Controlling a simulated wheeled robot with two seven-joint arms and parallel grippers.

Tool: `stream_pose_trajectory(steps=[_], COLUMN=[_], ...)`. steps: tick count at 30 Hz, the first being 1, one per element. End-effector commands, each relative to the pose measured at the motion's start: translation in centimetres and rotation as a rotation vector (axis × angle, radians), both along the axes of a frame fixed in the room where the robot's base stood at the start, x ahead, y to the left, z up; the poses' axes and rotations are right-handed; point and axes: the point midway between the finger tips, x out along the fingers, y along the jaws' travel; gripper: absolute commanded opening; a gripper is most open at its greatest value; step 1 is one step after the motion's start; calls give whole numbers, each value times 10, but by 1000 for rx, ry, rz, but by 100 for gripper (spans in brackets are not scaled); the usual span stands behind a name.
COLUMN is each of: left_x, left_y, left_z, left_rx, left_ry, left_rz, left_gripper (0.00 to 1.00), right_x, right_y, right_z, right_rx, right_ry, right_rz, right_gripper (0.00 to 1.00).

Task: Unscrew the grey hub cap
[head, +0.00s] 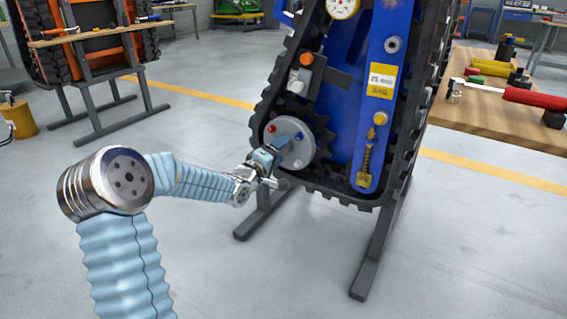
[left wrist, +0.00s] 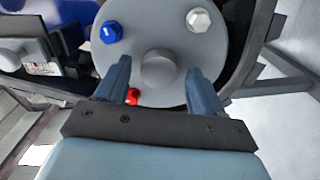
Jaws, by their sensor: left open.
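The grey hub cap (left wrist: 160,67) is a round grey knob at the middle of a grey disc (left wrist: 165,30) in the left wrist view. In the head view the disc (head: 306,150) is on the lower part of a blue tracked carrier (head: 348,95), and my gripper hides the hub cap. My left gripper (left wrist: 158,72) is open, with one finger on each side of the hub cap in the picture and a gap on both sides. It also shows at the disc in the head view (head: 282,146). I cannot tell how far the fingertips reach around the cap.
Around the hub cap sit a blue cap (left wrist: 111,32), a white cap (left wrist: 198,20) and a red cap (left wrist: 132,97). A black track (head: 262,100) surrounds the disc. A wooden bench (head: 480,110) with tools stands at the right. The floor in front is clear.

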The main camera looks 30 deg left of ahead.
Motion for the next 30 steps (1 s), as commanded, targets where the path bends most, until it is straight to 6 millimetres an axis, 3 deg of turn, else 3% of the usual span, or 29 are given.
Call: stream_pose_trajectory(steps=[7,15,18,23,30], left_x=[0,0,0,0,0], left_y=[0,-1,-1,0,-1], left_z=[-6,-8,1,2,2], left_rx=[197,731,880,984,1447], left_ry=[-17,-61,-69,-76,-114], left_rz=[1,2,1,1,2], left_gripper=[68,68,68,68,68], right_x=[0,2,3,3,3], right_y=[2,1,1,1,1], right_z=[-28,-89,-84,-82,-82], right_rx=[6,2,2,2,2], right_ry=[3,-9,-11,-11,-11], right_rz=[4,-5,-6,-6,-5], right_gripper=[43,43,43,43,43])
